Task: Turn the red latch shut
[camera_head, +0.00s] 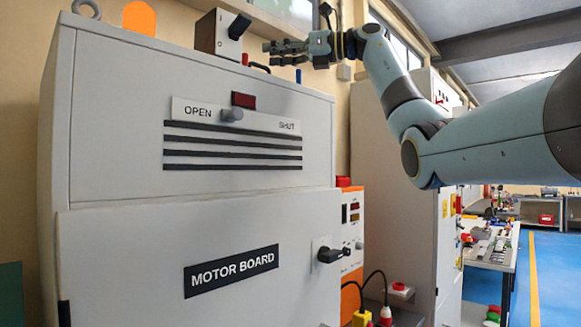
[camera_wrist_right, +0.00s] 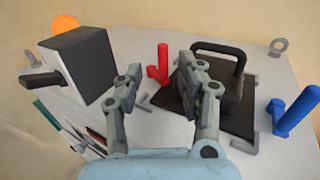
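A red latch (camera_wrist_right: 162,65) with an upright handle and a small foot stands on the cabinet top in the right wrist view. It appears between my right gripper's open fingertips (camera_wrist_right: 160,78), seemingly beyond them; contact cannot be told. In the head view my right gripper (camera_head: 287,52) reaches in from the right above the cabinet top. A similar blue latch (camera_wrist_right: 294,112) stands at the right, and its top shows in the head view (camera_head: 298,76). On the cabinet front, a red block (camera_head: 243,100) and a grey knob (camera_head: 232,114) sit nearer OPEN than SHUT. My left gripper is not in view.
A black lifting handle (camera_wrist_right: 218,50) on a dark plate (camera_wrist_right: 240,122) stands between the latches. A grey box (camera_wrist_right: 90,62) with a black lever (camera_wrist_right: 42,81) is at the left, near an orange dome (camera_wrist_right: 65,23). Grey eye bolts (camera_wrist_right: 279,46) stand along the edge.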

